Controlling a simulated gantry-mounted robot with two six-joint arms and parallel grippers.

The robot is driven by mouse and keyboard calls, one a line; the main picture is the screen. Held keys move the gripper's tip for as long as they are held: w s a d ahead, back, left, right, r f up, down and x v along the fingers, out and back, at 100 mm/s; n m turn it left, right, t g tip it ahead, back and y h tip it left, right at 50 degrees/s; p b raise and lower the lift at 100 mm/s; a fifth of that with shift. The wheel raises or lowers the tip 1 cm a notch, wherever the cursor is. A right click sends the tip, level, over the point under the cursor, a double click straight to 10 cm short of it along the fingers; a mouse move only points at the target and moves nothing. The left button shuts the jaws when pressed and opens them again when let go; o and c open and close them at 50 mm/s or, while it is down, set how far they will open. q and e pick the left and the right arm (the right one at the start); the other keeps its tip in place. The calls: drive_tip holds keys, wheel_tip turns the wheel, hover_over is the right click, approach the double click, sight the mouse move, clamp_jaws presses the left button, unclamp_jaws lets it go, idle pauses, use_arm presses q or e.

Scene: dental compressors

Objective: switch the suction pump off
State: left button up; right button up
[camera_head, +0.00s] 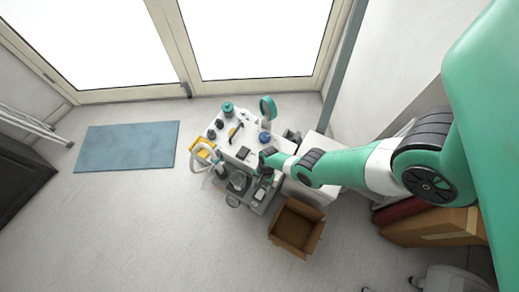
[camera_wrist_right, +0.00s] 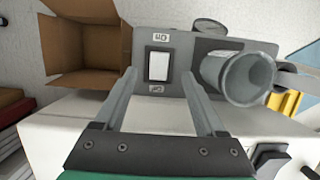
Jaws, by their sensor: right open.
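A grey housing (camera_wrist_right: 207,47), which looks like the suction pump, fills the upper middle of the right wrist view. On its face is a pale rocker switch (camera_wrist_right: 158,66) in a dark frame, with a small label above it and another below. Which way the switch is tipped, I cannot tell. My right gripper (camera_wrist_right: 160,80) is open and empty, its two fingers on either side of the switch; whether the tips touch the housing is unclear. In the head view the right gripper (camera_head: 264,157) is over the equipment and hides part of it. The left gripper is not in view.
A grey cup-shaped fitting (camera_wrist_right: 238,77) sticks up right of the switch. An open cardboard box (camera_head: 296,228) stands on the floor near the equipment. A white surface (camera_wrist_right: 75,150) lies below the gripper. A blue mat (camera_head: 125,146) and open floor are at left.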

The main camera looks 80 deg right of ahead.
use_arm(q)
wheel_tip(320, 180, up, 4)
drive_tip(key=p, duration=0.2)
drive_tip(key=shift+p, duration=0.3)
use_arm(e)
drive_tip(key=v, duration=0.4)
drive_tip(key=shift+s+r, duration=0.1)
drive_tip(key=shift+r, duration=0.05)
